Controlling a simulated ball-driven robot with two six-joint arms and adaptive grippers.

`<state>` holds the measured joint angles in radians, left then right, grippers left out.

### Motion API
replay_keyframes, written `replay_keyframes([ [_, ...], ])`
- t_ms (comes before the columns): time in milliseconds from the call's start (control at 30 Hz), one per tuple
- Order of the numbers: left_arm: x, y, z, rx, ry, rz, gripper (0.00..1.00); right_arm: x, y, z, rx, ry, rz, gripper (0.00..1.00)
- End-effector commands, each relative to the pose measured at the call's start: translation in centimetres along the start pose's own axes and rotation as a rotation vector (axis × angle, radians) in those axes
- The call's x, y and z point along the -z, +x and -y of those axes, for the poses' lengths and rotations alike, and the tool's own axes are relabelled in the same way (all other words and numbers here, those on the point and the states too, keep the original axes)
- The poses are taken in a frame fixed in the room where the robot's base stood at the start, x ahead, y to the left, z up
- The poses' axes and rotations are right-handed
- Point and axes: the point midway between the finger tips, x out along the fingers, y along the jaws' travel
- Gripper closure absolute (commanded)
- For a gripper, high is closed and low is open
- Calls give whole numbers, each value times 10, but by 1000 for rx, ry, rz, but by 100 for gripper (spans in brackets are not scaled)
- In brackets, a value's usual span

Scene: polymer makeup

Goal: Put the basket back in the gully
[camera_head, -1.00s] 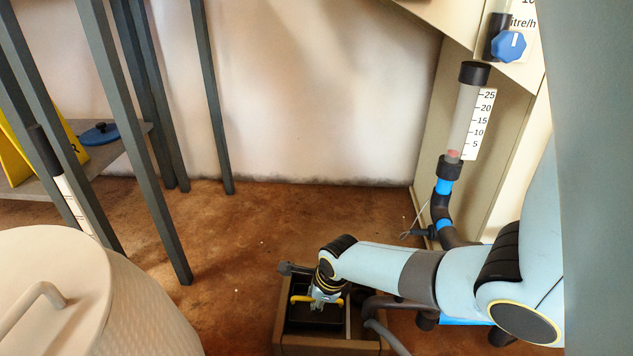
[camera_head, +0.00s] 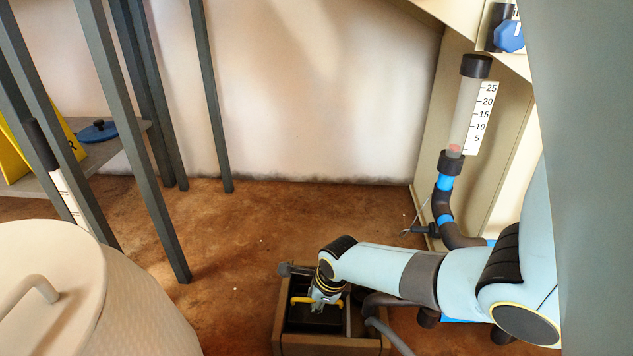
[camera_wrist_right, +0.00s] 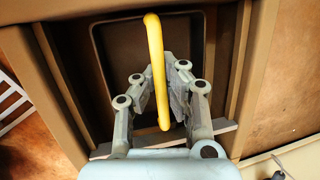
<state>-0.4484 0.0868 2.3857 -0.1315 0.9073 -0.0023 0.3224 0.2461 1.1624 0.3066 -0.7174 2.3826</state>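The dark basket (camera_wrist_right: 118,62) with its yellow handle (camera_wrist_right: 154,45) lies within the brown, box-like gully (camera_head: 330,343) on the floor. The handle also shows in the head view (camera_head: 302,300). How deep the basket sits is hard to tell. My right gripper (camera_wrist_right: 160,84) is over the basket, with one finger on each side of the handle. In the right wrist view, gaps show between the handle and the finger pads, so it looks open. In the head view my right gripper (camera_head: 324,297) partly hides the basket. My left gripper is not in view.
A clear tube with a scale (camera_head: 466,115) and black and blue pipework (camera_head: 443,200) stand at the right. A large pale lidded bin (camera_head: 130,300) is at the front left, with grey posts (camera_head: 140,150) behind it. The brown floor between is open.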

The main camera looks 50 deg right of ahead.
Motion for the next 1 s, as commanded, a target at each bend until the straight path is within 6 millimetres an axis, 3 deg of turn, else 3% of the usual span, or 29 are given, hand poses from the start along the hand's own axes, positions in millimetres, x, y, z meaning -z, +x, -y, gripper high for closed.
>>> replay_keyframes([
  [767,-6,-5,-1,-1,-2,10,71,2,10,-2,-1,0,0,100],
  [1000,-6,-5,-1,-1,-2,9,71,2,9,-2,0,0,1,72],
])
